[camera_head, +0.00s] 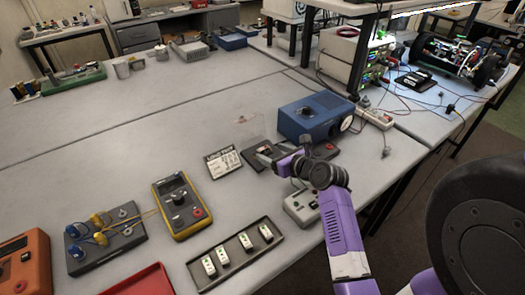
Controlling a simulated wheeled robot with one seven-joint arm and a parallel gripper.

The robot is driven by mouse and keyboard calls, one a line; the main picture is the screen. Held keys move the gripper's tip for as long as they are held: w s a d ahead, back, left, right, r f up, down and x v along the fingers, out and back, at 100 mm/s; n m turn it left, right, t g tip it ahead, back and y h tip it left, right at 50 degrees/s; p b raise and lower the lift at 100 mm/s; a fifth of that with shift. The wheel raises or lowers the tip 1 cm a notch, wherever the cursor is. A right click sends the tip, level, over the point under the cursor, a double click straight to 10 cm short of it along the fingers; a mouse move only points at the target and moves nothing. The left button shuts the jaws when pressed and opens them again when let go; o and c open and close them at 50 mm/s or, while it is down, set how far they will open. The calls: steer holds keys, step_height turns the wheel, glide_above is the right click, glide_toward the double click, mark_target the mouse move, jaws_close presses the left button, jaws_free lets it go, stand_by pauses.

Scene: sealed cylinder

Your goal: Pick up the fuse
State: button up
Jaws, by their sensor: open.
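My gripper (272,157) is open at the end of my purple arm, over the middle right of the table, in front of the blue box. Its fingers are at a small dark base plate (253,157). I cannot tell whether they touch it, and they partly hide what is there. No fuse can be made out with certainty. Several small pale blocks with dark marks lie in a row in a dark shallow tray (202,283) at the front; I cannot tell if any is a fuse.
A printed card (224,163) stands left of my gripper. A blue box with a dial (315,117) stands behind it. A grey control box (301,207) sits under my arm. A yellow multimeter (181,205) and a wired board (105,238) lie left.

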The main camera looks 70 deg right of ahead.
mark_target(263, 149)
steer(key=x, duration=0.4)
steer(key=shift+w+d, duration=0.15)
steer(key=shift+w, duration=0.1)
steer(key=c, duration=1.4)
steer(key=shift+c, duration=0.2)
